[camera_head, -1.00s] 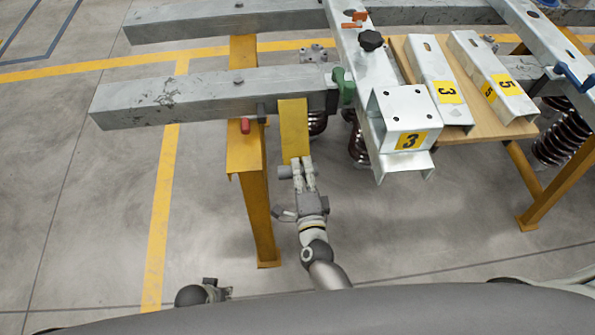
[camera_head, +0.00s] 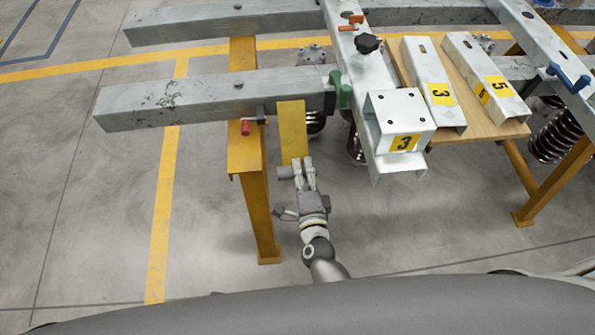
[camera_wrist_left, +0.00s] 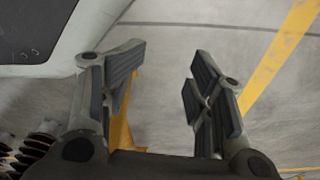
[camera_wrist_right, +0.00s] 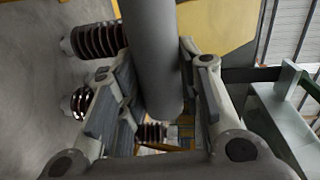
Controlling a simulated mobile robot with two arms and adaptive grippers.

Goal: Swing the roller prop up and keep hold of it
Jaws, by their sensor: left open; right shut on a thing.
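The roller prop shows in the head view as a yellow plate (camera_head: 292,125) below the end of a grey steel beam, left of the centre rail. Its grey roller (camera_wrist_right: 152,50) fills the middle of the right wrist view. My right gripper (camera_head: 304,172) is shut on the roller at the plate's lower end, with the roller between the finger pads; a short roller end sticks out on the left. The plate's upper end meets the beam area, and its joint is hidden. My left gripper (camera_wrist_left: 165,65) is open and empty in the left wrist view; I cannot make it out in the head view.
The grey beam (camera_head: 180,98) rests on a yellow stand (camera_head: 255,200) left of the prop. A bracket marked 3 (camera_head: 398,115) sits on the rail at right. A wooden board (camera_head: 485,130) carries numbered channels. Floor below is clear.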

